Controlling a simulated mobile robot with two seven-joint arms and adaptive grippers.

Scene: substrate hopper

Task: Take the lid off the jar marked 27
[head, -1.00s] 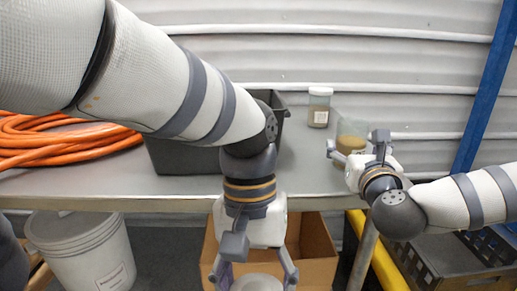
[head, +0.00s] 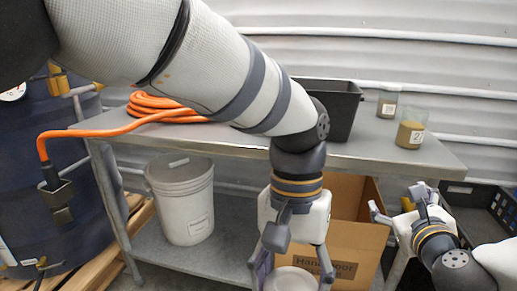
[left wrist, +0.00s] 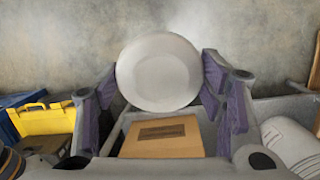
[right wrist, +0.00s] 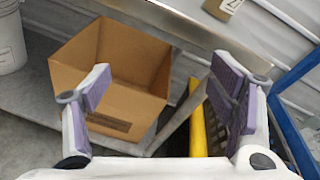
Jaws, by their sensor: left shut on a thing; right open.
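The jar marked 27 (head: 410,134) stands upright near the table's right front corner, with brown contents and a pale label whose second digit is hard to read. No lid shows on its top. My left gripper (head: 292,268) is shut on a pale round lid (head: 291,281), held in front of and below the table edge. The lid (left wrist: 158,72) shows face-on between the pads in the left wrist view. My right gripper (head: 397,203) is open and empty, in front of the table and below the jar, apart from it.
A second jar (head: 387,103) stands behind on the table (head: 240,143), near a black bin (head: 343,110) and orange hose (head: 160,105). Below are an open cardboard box (head: 345,235) and a white bucket (head: 183,205). A black crate (head: 480,205) is at right.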

